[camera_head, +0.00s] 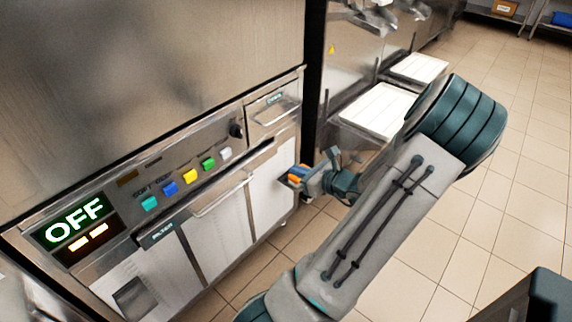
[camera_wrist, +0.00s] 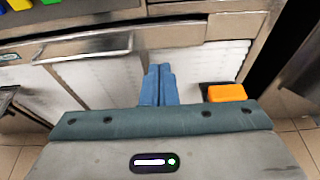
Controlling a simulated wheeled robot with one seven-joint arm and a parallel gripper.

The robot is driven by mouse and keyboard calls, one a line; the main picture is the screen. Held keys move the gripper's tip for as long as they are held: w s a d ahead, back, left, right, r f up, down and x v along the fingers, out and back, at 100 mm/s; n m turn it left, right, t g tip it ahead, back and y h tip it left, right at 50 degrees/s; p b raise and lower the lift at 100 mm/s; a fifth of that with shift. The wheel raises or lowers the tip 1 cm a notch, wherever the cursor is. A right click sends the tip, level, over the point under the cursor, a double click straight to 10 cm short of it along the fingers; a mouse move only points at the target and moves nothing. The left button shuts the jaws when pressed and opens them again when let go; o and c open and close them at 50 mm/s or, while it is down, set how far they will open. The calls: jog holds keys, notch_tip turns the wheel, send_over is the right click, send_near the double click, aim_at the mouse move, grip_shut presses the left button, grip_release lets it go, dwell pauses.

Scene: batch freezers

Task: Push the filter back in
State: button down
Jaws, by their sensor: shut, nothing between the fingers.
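The filter (camera_head: 162,233) is a long, flat grey piece with a "FILTER" label at its left front. It runs along the machine front below the coloured buttons and appears to stick out from it. A silver bar handle (camera_head: 222,196) shows below its edge, and a silver bar also shows at the upper left of the wrist view (camera_wrist: 85,47). My gripper (camera_head: 291,177) is at the right end of the machine front, by the right white panel. In the wrist view its blue fingers (camera_wrist: 158,80) are together and empty, pointing at the white panels. I cannot tell whether they touch anything.
An "OFF" display (camera_head: 75,220) is at the machine's left, with several coloured buttons (camera_head: 190,176) and a dark knob (camera_head: 236,130) along the front. White trays (camera_head: 378,110) stand beyond the machine's right end. Tiled floor (camera_head: 500,205) is open to the right.

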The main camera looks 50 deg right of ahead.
jog(key=p, duration=0.1)
send_near(241, 168)
jog(key=x, duration=0.1)
jog(key=b+x, duration=0.1)
jog(key=x, duration=0.1)
jog(key=b+x, duration=0.1)
jog(key=x, duration=0.1)
jog(key=shift+d+f, duration=0.1)
jog(key=shift+f, duration=0.2)
jog(key=shift+w, duration=0.75)
jog(key=shift+d, duration=0.1)
